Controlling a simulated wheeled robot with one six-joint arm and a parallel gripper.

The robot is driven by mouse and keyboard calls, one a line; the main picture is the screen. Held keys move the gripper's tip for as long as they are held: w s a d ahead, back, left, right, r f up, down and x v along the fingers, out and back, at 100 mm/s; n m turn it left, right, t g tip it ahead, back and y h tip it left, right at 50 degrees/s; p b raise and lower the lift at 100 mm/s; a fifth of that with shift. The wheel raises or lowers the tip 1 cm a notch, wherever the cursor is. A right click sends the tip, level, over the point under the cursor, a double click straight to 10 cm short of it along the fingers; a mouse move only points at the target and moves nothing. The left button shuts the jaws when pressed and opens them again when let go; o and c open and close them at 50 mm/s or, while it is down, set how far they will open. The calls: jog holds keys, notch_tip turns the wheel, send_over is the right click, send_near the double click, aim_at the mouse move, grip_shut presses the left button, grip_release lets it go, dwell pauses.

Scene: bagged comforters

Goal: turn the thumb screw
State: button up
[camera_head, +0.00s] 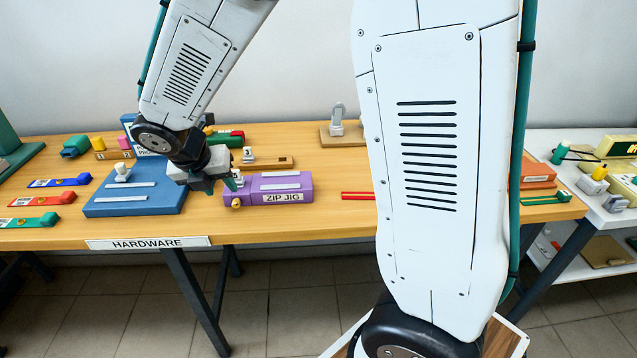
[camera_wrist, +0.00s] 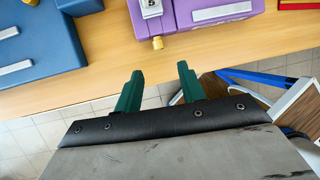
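No part is labelled as the thumb screw, and I cannot tell for certain which it is. A small yellow knob (camera_head: 236,203) sticks out at the left front end of the purple ZIP JIG block (camera_head: 290,187). In the wrist view the yellow knob (camera_wrist: 157,43) lies just beyond my fingertips, roughly between them, with the purple block (camera_wrist: 212,12) above it.
The wooden table (camera_head: 345,212) has a HARDWARE label (camera_head: 148,243) on its front edge. Red and green tools (camera_head: 35,199) lie at left. A grey upright piece (camera_head: 337,115) stands at the back. My arm hides part of the table at right.

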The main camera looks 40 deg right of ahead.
jog(key=s+d+r+m+y, duration=0.1)
jog(key=s+d+r+m, duration=0.1)
jog(key=s+m, duration=0.6)
jog(key=s+d+r+m+g+y, duration=0.1)
jog(key=s+d+r+m, duration=0.1)
jog(key=s+r+m, duration=0.3)
jog(key=s+d+r+m+y, duration=0.1)
jog(key=s+d+r+m, duration=0.2)
jog(key=s+m, duration=0.8)
jog(key=shift+s+r+m, duration=0.4)
jog(key=shift+r+m, duration=0.35)
jog(key=shift+m, duration=0.35)
